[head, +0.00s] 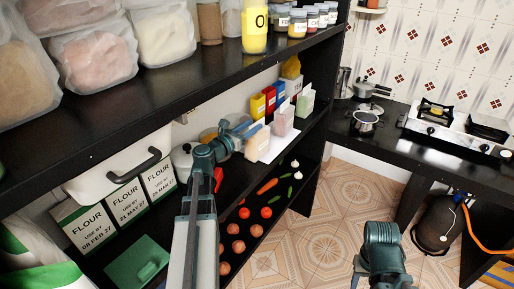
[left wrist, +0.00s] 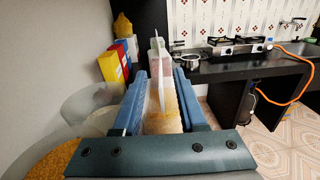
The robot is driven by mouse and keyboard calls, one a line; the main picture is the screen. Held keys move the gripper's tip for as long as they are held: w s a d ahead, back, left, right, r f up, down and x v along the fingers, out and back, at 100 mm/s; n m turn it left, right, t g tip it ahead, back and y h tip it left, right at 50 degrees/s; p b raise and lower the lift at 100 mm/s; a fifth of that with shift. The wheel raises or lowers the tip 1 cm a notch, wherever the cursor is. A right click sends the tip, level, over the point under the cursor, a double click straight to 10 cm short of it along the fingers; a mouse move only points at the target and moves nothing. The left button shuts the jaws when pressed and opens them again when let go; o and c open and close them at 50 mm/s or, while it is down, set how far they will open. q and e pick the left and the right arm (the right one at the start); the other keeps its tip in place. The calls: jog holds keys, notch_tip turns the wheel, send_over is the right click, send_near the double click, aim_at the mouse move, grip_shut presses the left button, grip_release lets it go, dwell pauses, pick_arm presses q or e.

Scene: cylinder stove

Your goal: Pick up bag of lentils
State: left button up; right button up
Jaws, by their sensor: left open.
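A clear bag with orange-tan contents, which looks like the bag of lentils (head: 257,146), stands on a white mat on the middle shelf. In the left wrist view the bag (left wrist: 163,122) stands between my two fingers. My left gripper (head: 240,132) is open, with a finger on either side of the bag; I cannot tell whether they touch it. The gripper hides part of the bag in the head view. My right arm shows at the lower right of the head view, over the floor; its fingers cannot be made out.
A pinkish bag (head: 283,121) and a pale green-edged bag (head: 305,103) stand just behind. Red, blue and yellow boxes (head: 270,98) stand beside them. A glass jar of yellow grains (left wrist: 55,158) is close on the left. The upper shelf (head: 190,85) overhangs; vegetables lie below.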

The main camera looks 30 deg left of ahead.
aim_at(262, 119)
pick_arm(q)
jog(key=shift+w+d, duration=0.25)
jog(key=shift+w, duration=1.35)
jog(key=shift+w+d, duration=0.2)
jog(key=shift+w, duration=1.35)
grip_shut()
jog(key=shift+r, duration=0.1)
